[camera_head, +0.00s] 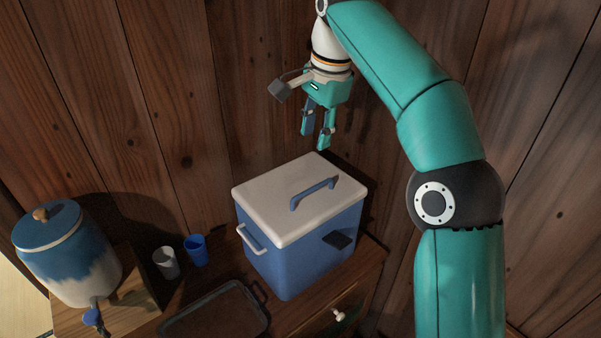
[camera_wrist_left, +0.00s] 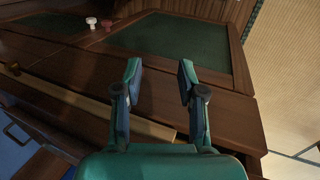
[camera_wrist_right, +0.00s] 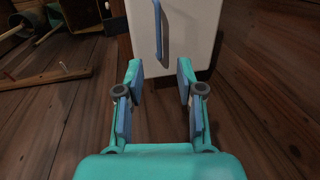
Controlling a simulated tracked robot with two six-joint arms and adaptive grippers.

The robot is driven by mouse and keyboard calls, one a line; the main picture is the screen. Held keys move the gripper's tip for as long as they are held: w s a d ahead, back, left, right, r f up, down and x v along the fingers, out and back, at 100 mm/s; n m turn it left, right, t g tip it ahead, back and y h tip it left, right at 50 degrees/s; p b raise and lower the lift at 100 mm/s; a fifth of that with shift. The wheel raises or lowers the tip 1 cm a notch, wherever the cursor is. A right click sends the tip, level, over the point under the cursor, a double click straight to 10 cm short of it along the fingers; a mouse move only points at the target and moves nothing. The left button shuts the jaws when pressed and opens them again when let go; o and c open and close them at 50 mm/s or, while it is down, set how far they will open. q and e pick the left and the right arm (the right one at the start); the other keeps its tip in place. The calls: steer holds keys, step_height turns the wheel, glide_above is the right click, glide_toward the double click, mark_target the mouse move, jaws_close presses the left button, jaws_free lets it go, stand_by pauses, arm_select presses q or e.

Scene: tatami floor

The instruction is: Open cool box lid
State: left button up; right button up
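The cool box (camera_head: 298,240) has a blue body and a white lid (camera_head: 290,195), which is shut. A blue handle (camera_head: 314,193) stands on the lid, and a white side handle (camera_head: 251,240) is on its left face. My right gripper (camera_head: 316,138) is open and empty, above and behind the box's back edge. In the right wrist view, the lid (camera_wrist_right: 186,35) and its blue handle (camera_wrist_right: 159,30) lie beyond the open fingers (camera_wrist_right: 160,85). My left gripper (camera_wrist_left: 160,80) is open and empty, away from the box, and does not show in the head view.
A blue and white jar (camera_head: 68,255) with a tap stands on a wooden stand at left. A grey cup (camera_head: 166,263), a blue cup (camera_head: 196,250) and a dark tray (camera_head: 215,315) sit beside the box. A plank wall rises behind. The left wrist view shows a green-topped wooden surface (camera_wrist_left: 185,40).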

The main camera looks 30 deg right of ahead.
steer(key=b, duration=0.2)
glide_toward(306, 191)
steer(key=f, duration=0.2)
steer(key=f+b, duration=0.1)
steer(key=f, duration=0.1)
steer(key=w+f, duration=0.1)
steer(key=f, duration=0.1)
steer(key=shift+a+f+b, duration=0.15)
steer(key=shift+f+b, duration=0.2)
steer(key=shift+f, duration=0.05)
steer(key=shift+w+f, duration=0.2)
steer(key=shift+f, duration=0.55)
jaws_close()
steer(key=shift+r, duration=0.1)
